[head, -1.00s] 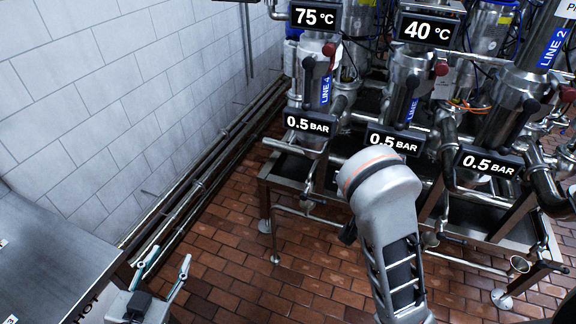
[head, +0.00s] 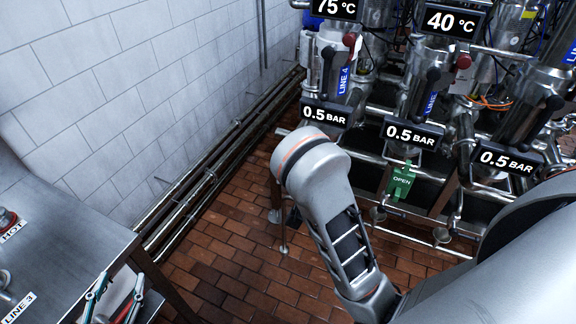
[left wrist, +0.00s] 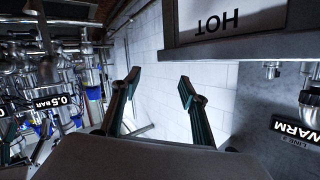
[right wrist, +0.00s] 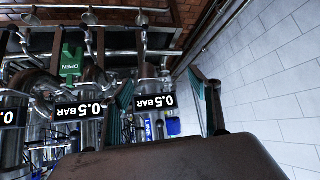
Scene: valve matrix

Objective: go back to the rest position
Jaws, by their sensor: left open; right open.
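My left gripper (head: 120,284) is low at the left in the head view, beside the steel table's edge. Its two green-edged fingers stand apart with nothing between them; they also show open and empty in the left wrist view (left wrist: 160,80). My right gripper (right wrist: 160,82) shows in the right wrist view only, fingers apart and empty, with the valve rack beyond the left finger and white tiled wall beyond the other. A grey arm link of mine crosses the middle of the head view and hides part of the floor and rack.
The steel table (head: 70,235) with HOT and LINE 3 labels is at the left. The valve rack carries pressure displays (head: 412,134) and a green OPEN tag (head: 402,182). Pipes (head: 215,165) run along the tiled wall (head: 140,80). Some brick floor (head: 235,240) is clear.

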